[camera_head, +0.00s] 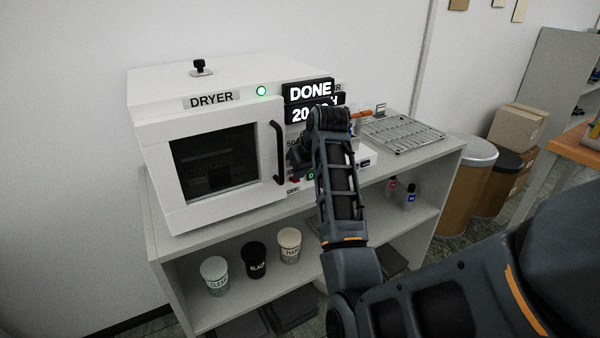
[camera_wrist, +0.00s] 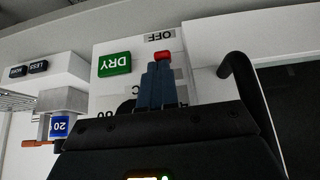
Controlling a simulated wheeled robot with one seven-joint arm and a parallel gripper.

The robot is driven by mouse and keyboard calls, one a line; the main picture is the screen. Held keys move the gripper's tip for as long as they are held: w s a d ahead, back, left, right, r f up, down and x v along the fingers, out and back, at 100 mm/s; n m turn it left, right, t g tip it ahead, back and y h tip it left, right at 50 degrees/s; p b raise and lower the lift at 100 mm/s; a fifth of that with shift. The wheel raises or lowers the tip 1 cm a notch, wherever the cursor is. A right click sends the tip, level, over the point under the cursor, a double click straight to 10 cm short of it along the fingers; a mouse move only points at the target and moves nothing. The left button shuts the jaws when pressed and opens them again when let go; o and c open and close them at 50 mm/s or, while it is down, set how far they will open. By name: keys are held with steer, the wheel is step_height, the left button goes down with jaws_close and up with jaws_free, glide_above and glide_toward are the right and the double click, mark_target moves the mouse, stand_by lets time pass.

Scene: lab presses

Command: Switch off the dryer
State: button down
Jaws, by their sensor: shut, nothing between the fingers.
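The white dryer (camera_head: 165,140) stands on a grey shelf unit, its door shut, with a dark handle (camera_head: 278,152) at the right. A green lamp (camera_head: 261,91) glows beside a display (camera_head: 310,91) reading DONE. A red button (camera_head: 294,181) sits by the OFF label at the panel's lower part. In the wrist view the red button (camera_wrist: 163,57) shows just beyond my gripper (camera_wrist: 159,67), which is shut and empty. The fingertips overlap the button's near edge; whether they touch it I cannot tell. The OFF label (camera_wrist: 159,36) appears upside down.
A green DRY button (camera_wrist: 114,64) is beside the red one. A wire rack (camera_head: 405,134) lies on the shelf top at the right. Several labelled cups, one marked BLACK (camera_head: 255,261), stand on the lower shelf. The door handle (camera_wrist: 240,85) is close to my gripper.

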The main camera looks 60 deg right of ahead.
steer(key=shift+s+f, duration=0.1)
steer(key=shift+f, duration=0.05)
steer(key=shift+s+a+f+t+h+b, duration=0.1)
steer(key=shift+t+h+b, duration=0.3)
steer(key=shift+t+b, duration=0.2)
